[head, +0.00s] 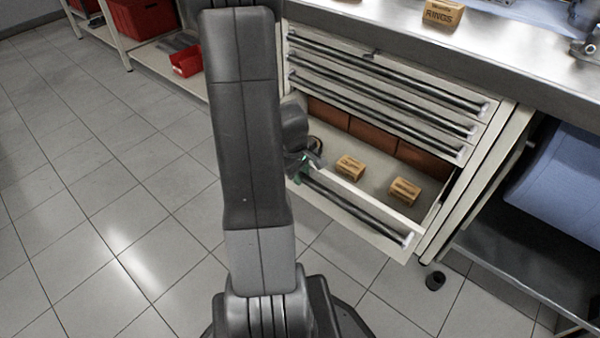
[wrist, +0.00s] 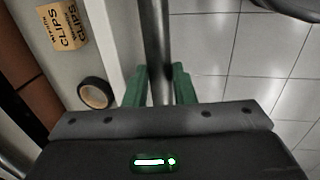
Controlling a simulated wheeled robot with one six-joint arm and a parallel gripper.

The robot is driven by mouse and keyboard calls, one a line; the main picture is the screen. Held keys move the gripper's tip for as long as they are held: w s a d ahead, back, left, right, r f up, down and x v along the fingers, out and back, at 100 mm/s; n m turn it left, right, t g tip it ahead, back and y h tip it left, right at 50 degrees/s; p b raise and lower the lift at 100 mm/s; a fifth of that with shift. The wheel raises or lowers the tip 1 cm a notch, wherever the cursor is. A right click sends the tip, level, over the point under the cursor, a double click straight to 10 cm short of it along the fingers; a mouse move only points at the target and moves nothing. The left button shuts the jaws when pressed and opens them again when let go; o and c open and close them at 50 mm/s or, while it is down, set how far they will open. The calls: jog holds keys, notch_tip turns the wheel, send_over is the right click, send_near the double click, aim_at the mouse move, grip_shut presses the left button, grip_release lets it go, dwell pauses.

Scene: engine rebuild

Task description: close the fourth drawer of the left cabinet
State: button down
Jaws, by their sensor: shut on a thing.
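The left cabinet (head: 487,160) stands under the metal worktop. Its fourth drawer (head: 400,251) from the top is pulled out, and its inside shows. The drawer's dark handle bar (head: 355,205) runs along its front; it also shows in the wrist view (wrist: 153,35). My gripper (head: 303,174) is at the left part of this bar. In the wrist view its green fingers (wrist: 158,88) stand on either side of the bar, shut on it. My arm hides the drawer's left end in the head view.
Boxes (head: 350,167) and a black tape roll (wrist: 95,93) lie in the drawer. Three drawers above are shut. A small black cylinder (head: 435,280) is on the floor by the cabinet. A blue rounded object (head: 560,185) is at right. The tiled floor at left is clear.

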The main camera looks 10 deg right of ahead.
jog(key=w+d+p, duration=0.8)
jog(key=w+d, duration=0.3)
jog(key=d, duration=0.3)
jog(key=shift+w+d, duration=0.15)
jog(key=shift+d, duration=0.05)
jog(key=c, duration=1.5)
grip_release()
notch_tip(320, 180, up, 14)
jog(key=s+a+p, duration=0.1)
jog(key=a+p, duration=0.1)
jog(key=shift+s+f+p, duration=0.25)
jog(key=shift+s+p, duration=0.1)
jog(key=shift+a, duration=0.1)
